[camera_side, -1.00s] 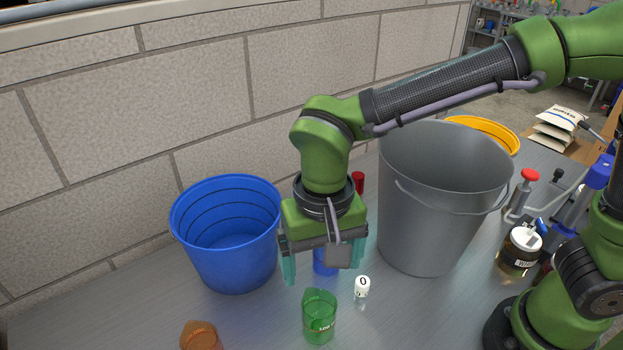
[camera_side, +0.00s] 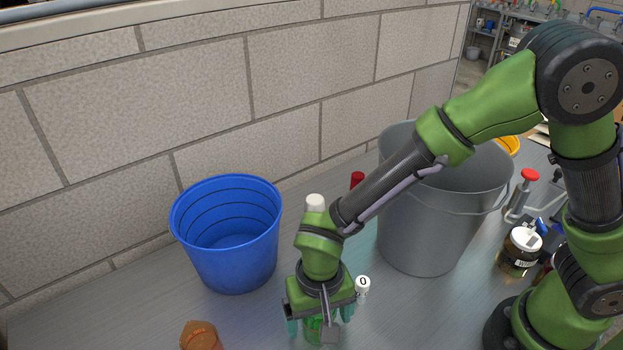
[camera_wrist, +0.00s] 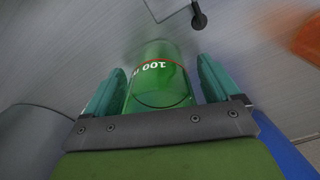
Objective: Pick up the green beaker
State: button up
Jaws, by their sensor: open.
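The green beaker (camera_wrist: 160,82) stands on the grey table, with white "100" marking in the wrist view. In the side view only part of the green beaker (camera_side: 314,329) shows, mostly hidden by my gripper. My gripper (camera_wrist: 160,85) points down over it, with one teal finger on each side of the beaker. In the side view my gripper (camera_side: 319,322) is low at the beaker. The fingers are open, and a gap seems to show between them and the glass.
A blue bucket (camera_side: 225,262) stands to the left and a large grey bucket (camera_side: 425,245) to the right. An orange beaker (camera_side: 200,336) is at the front left. A small white-capped item (camera_side: 362,285) stands close to my gripper's right. A white-topped item (camera_side: 315,202) and a red one (camera_side: 357,179) stand behind.

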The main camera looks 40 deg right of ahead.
jog(key=shift+f, duration=0.55)
jog(key=c, duration=1.1)
